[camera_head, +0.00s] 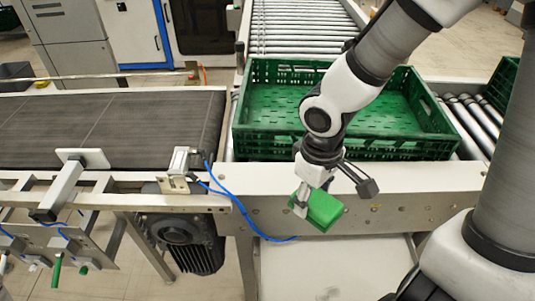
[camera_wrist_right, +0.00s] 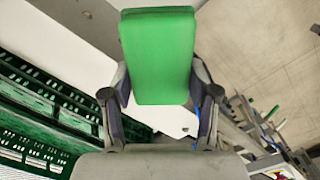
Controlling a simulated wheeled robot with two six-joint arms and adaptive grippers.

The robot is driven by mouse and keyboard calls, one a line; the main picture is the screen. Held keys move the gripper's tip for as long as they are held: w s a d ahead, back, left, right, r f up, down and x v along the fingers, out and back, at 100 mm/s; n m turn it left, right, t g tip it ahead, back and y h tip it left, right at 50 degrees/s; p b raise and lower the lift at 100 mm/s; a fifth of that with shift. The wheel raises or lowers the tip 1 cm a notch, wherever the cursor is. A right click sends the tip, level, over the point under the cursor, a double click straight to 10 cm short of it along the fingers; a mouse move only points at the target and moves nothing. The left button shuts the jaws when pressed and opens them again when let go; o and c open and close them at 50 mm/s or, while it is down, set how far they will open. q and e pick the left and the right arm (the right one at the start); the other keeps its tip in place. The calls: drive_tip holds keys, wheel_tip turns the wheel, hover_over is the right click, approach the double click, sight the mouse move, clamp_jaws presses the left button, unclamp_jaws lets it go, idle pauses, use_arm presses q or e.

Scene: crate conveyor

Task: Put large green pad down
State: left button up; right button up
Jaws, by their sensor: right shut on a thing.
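The large green pad (camera_head: 325,209) is a bright green block, held in my right gripper (camera_head: 318,190) in front of the conveyor's metal side rail, above a white surface. In the right wrist view the pad (camera_wrist_right: 158,55) fills the space between the two fingers, and my right gripper (camera_wrist_right: 160,100) is shut on it. The fingers press on its two long sides, near its lower end in that view. My left gripper does not show in either view.
A green crate (camera_head: 275,147) stands on the roller conveyor (camera_head: 300,28) behind my right arm. A dark belt conveyor (camera_head: 110,125) lies to the left, with a motor (camera_head: 187,240) below. A white surface (camera_head: 335,270) below the pad looks clear apart from a faint green mark.

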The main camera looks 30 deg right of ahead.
drive_tip(key=shift+w+d+r+p, duration=0.15)
drive_tip(key=shift+r+p, duration=0.2)
drive_tip(key=shift+p, duration=0.25)
drive_tip(key=shift+w+d+r+p, duration=0.15)
drive_tip(key=shift+r+p, duration=0.2)
drive_tip(key=shift+p, duration=0.25)
drive_tip(key=shift+w+d+f+p, duration=0.15)
drive_tip(key=shift+w+f+p, duration=0.1)
drive_tip(key=shift+w, duration=0.2)
drive_tip(key=shift+w+d+f+p, duration=0.1)
drive_tip(key=shift+w+f+p, duration=0.1)
drive_tip(key=shift+w, duration=0.25)
drive_tip(key=p, duration=0.4)
hover_over(276, 174)
drive_tip(key=shift+f, duration=1.25)
wheel_tip(276, 174, down, 2)
drive_tip(key=shift+s+d+f+p, duration=0.1)
drive_tip(key=shift+f+p, duration=0.15)
drive_tip(key=shift+p, duration=0.35)
drive_tip(key=shift+w+f, duration=0.25)
drive_tip(key=shift+s+f, duration=0.1)
drive_tip(key=shift+f, duration=0.05)
drive_tip(key=o, duration=1)
drive_tip(key=shift+s, duration=0.1)
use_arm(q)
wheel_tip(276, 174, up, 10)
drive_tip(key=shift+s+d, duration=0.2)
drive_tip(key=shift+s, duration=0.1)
